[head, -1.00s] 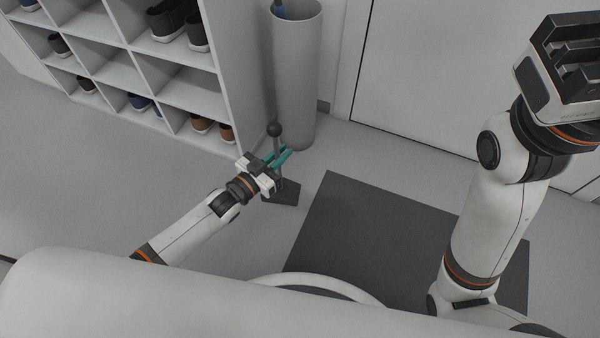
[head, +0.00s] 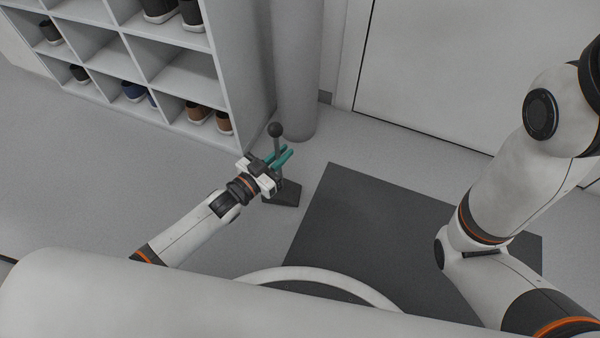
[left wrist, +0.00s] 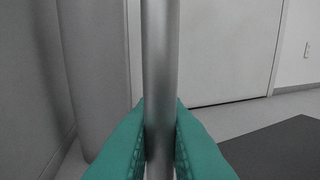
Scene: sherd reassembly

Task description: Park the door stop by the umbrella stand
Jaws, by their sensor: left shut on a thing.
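The door stop (head: 284,193) has a dark wedge base, a thin upright rod and a dark ball on top. It stands on the floor, between the shoe rack and the dark mat. My left gripper (head: 280,158), with teal fingers, is shut on its rod; in the left wrist view the metal rod (left wrist: 160,75) is between the two fingers. The umbrella stand (head: 297,75) is a tall grey cylinder just behind the door stop, with a floor gap between them; its top is out of the head view. It also shows in the left wrist view (left wrist: 95,75). My right gripper is out of view.
A white shoe rack (head: 180,75) with several shoes stands at the upper left. A white door (head: 455,75) is at the back right. A dark mat (head: 375,215) lies right of the door stop. The floor on the left (head: 90,175) is clear.

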